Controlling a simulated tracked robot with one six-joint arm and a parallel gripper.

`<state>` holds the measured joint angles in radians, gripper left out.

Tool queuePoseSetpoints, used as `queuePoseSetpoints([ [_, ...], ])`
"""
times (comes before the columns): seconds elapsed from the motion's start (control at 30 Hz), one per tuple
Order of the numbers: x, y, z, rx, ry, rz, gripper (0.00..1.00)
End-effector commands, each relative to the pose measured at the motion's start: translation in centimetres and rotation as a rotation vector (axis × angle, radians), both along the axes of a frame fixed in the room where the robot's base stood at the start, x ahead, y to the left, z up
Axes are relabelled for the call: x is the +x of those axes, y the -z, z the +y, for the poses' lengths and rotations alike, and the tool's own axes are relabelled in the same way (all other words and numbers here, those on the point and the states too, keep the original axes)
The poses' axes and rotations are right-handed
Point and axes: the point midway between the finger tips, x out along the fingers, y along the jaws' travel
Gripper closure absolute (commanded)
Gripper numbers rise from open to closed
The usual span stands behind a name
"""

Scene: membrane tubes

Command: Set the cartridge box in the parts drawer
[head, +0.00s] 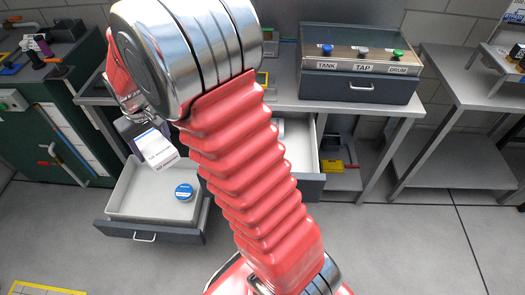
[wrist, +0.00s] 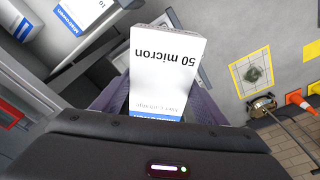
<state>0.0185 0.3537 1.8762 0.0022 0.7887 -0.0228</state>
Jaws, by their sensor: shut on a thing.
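The cartridge box (head: 160,150) is white, with a dark printed label and a blue band. In the wrist view the box (wrist: 165,65) reads "50 micron" upside down. My gripper (wrist: 160,108) is shut on it, with a dark jaw at each side. In the head view my gripper (head: 142,130) holds the box tilted, above the back part of an open drawer (head: 120,206) at the left. Another open drawer (head: 308,160) is partly hidden behind my arm. I cannot tell which is the parts drawer.
A bench carries a closed dark drawer unit (head: 360,86) with TANK, TAP and DRUM knobs. Other blue-and-white boxes (wrist: 85,14) show at the wrist view's upper left. The floor (head: 420,240) at front right is clear.

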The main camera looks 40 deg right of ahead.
Motion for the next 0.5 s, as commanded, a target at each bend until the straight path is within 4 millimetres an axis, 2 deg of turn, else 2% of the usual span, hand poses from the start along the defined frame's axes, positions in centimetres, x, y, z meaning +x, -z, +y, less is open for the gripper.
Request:
queuePoseSetpoints([
  [0.17,-0.4,0.6,-2.8,0.0,0.05,0.0,0.63],
  [0.27,-1.0,1.4,-5.6,0.0,0.101,0.002,0.63],
  [0.5,-3.7,3.6,-13.8,0.001,0.254,0.003,0.63],
])
